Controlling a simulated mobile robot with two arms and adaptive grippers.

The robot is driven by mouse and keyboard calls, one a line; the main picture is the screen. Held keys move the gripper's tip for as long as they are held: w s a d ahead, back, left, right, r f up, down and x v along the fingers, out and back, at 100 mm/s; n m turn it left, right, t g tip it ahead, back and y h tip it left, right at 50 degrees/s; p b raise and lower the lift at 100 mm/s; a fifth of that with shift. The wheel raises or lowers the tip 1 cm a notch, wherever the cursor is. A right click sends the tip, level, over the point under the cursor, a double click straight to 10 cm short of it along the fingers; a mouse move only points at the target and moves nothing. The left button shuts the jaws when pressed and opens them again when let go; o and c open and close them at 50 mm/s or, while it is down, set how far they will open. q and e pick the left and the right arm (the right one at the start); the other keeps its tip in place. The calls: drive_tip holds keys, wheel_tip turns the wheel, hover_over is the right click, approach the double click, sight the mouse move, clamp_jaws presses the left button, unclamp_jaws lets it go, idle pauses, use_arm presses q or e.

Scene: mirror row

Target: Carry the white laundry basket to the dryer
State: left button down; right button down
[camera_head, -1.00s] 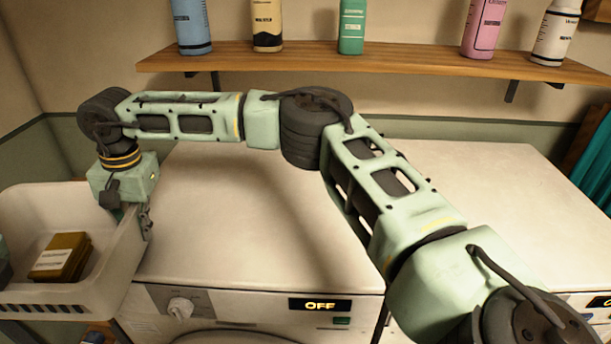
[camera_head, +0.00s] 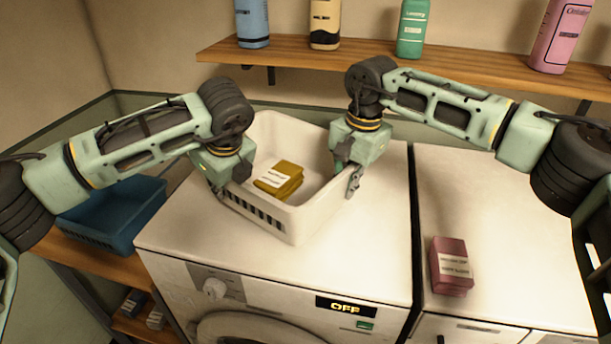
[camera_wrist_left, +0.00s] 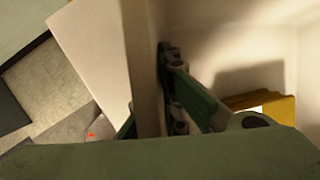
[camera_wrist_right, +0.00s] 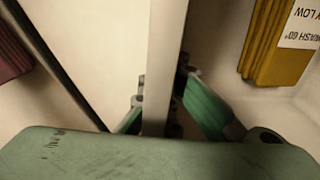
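The white laundry basket (camera_head: 290,222) is over the top of the left white machine (camera_head: 350,270), which shows "OFF". I cannot tell whether its base touches the top. A yellow folded cloth (camera_head: 279,179) with a white label lies inside; it also shows in the right wrist view (camera_wrist_right: 277,45). My left gripper (camera_head: 230,190) is shut on the basket's left wall, which runs between its fingers in the left wrist view (camera_wrist_left: 145,125). My right gripper (camera_head: 346,180) is shut on the right wall, between its fingers in the right wrist view (camera_wrist_right: 158,120). Which machine is the dryer is unclear.
A second white machine (camera_head: 490,230) stands at the right, with a red folded cloth (camera_head: 450,265) near its left edge. A blue basket (camera_head: 112,215) sits on a wooden table at the left. A wooden shelf (camera_head: 300,56) with several bottles runs along the back wall.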

sight(227, 204)
use_arm(q)
drive_tip(key=shift+d+r, duration=0.1)
drive_tip(key=shift+r, duration=0.15)
use_arm(e)
drive_tip(key=shift+s+d+r, duration=0.1)
drive_tip(key=shift+d+r, duration=0.1)
drive_tip(key=shift+d, duration=0.4)
use_arm(q)
drive_tip(key=shift+w+f, duration=0.15)
drive_tip(key=shift+w, duration=0.05)
use_arm(e)
drive_tip(key=shift+a+f, duration=0.1)
use_arm(q)
drive_tip(key=shift+f+b, duration=0.15)
drive_tip(key=shift+b, duration=0.2)
use_arm(e)
drive_tip(key=shift+f, duration=0.15)
